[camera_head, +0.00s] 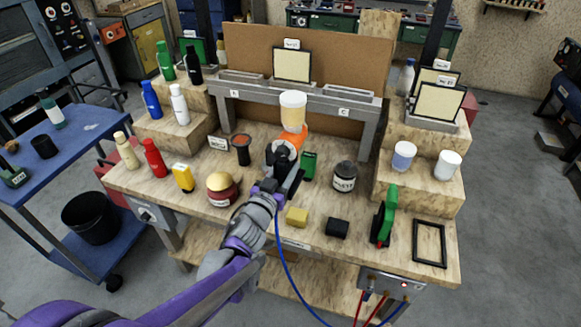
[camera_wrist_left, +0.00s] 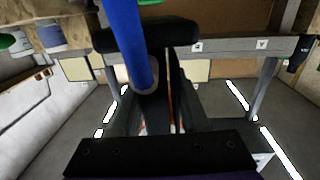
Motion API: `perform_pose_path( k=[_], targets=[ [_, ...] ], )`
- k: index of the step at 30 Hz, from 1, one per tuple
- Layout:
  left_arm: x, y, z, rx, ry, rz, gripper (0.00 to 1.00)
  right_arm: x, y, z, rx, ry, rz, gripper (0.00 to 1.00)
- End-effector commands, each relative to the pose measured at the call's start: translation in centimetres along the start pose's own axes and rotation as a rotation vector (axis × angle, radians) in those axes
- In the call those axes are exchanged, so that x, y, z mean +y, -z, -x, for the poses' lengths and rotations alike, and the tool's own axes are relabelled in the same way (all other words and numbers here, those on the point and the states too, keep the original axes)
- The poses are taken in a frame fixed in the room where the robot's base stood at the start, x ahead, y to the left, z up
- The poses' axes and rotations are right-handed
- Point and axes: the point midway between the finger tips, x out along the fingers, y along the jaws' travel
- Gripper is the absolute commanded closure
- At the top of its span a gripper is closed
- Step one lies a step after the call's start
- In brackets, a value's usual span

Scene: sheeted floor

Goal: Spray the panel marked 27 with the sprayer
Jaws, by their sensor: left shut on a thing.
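My left gripper (camera_head: 283,175) is shut on the sprayer, above the middle of the bench. The sprayer has a cream cup (camera_head: 293,108) on top and an orange body (camera_head: 294,138); the gripper hides its handle. Its blue hose (camera_head: 281,245) hangs toward the front and crosses the left wrist view (camera_wrist_left: 130,40). A cream panel with a dark border (camera_head: 291,66) stands on the grey rack, behind the sprayer cup. Two similar panels, a front one (camera_head: 438,103) and a rear one (camera_head: 424,79), stand at the right. Their number tags are too small to read surely. My right gripper is out of view.
A brown backboard (camera_head: 330,60) stands behind the rack (camera_head: 320,102). Bottles (camera_head: 152,100) line the left steps; two white jars (camera_head: 447,165) stand right. A dark jar (camera_head: 344,177), yellow block (camera_head: 297,216), green tool (camera_head: 384,218) and black frame (camera_head: 430,244) lie on the bench.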

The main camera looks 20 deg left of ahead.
Motion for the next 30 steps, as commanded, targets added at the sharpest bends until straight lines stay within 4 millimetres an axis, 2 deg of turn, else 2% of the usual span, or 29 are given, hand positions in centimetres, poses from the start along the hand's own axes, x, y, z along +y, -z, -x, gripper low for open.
perform_pose_path(
  k=[6,14,17,25,30],
  targets=[
    [0.3,1.6,0.4,0.002,0.054,0.003,0.76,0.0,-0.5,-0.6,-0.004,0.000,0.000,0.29],
    [0.6,2.1,0.4,0.003,0.070,0.000,0.76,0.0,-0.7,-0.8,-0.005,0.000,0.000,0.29],
    [0.5,2.1,-0.4,0.004,0.071,-0.001,0.76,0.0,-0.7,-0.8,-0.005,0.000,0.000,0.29],
    [0.2,2.1,-4.6,0.004,0.071,-0.001,0.76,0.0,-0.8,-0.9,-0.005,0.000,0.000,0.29],
    [-1.5,1.9,-4.1,0.007,0.075,-0.004,0.76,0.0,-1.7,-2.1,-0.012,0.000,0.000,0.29]
  ],
)
